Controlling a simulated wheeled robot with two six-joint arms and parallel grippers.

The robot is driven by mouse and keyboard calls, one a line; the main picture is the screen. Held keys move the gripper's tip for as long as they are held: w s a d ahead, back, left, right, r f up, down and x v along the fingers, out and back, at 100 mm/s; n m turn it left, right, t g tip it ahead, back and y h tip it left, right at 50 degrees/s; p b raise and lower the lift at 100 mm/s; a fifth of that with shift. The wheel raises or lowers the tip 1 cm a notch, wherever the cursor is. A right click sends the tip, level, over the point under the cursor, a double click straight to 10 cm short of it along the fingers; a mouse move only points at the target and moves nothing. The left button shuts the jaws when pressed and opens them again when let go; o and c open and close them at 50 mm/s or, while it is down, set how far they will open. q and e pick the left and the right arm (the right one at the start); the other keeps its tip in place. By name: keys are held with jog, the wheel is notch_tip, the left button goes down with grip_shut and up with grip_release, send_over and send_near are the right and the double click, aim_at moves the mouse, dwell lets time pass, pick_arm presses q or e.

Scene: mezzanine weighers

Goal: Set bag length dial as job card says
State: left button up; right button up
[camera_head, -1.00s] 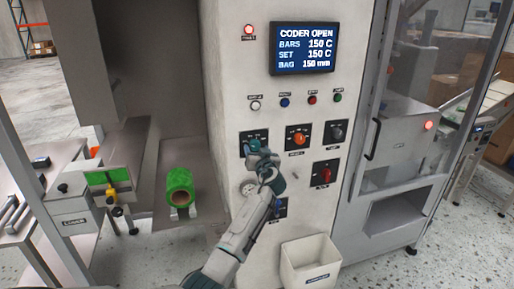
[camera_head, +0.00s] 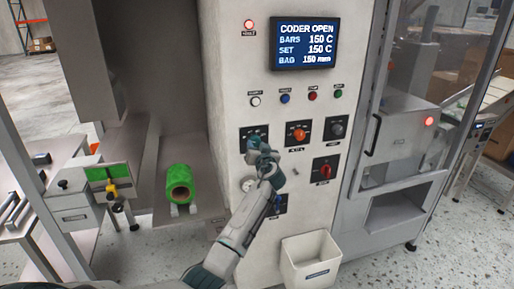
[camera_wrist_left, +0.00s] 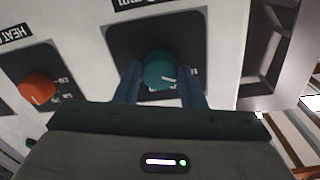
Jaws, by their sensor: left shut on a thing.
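A teal dial (camera_wrist_left: 160,72) with a white pointer line sits on a dark square plate in the left wrist view. My left gripper (camera_head: 256,144) is at the leftmost dial plate (camera_head: 247,130) on the machine's front, its two fingers on either side of the teal dial and shut on it. The plate's label is cut off, showing only "mm". The display (camera_head: 304,44) reads CODER OPEN, BARS 150 C, SET 150 C, BAG 150 mm. I cannot make out a job card. My right gripper is not in view.
An orange dial (camera_head: 298,134), a dark dial (camera_head: 337,128) and a red switch (camera_head: 324,170) are close by on the panel. Small buttons run above them. A white bin (camera_head: 312,262) stands below. A green roll (camera_head: 179,184) is at the left.

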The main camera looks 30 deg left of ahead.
pick_arm(q)
jog(key=shift+m+b, duration=0.3)
jog(key=shift+m, duration=0.8)
jog(key=m, duration=0.2)
jog(key=shift+m, duration=0.3)
jog(key=m, duration=0.3)
jog(key=shift+s+r+m, duration=0.1)
jog(key=shift+m, duration=0.2)
jog(key=m+p, duration=0.1)
jog(key=m, duration=0.1)
jog(key=shift+r+m+g, duration=0.1)
jog(key=shift+m+g, duration=0.2)
jog(key=m+p, duration=0.2)
jog(key=m, duration=0.2)
jog(key=shift+r, duration=0.1)
jog(key=m+p, duration=0.2)
jog(key=m, duration=0.2)
jog(key=shift+m, duration=0.3)
jog(key=m+p, duration=0.1)
jog(key=m, duration=0.2)
jog(key=shift+g+p, duration=0.3)
jog(key=shift+p, duration=0.1)
jog(key=shift+d+m+y+p, duration=0.1)
jog(key=shift+m+y+p, duration=0.2)
jog(key=shift+m, duration=0.9)
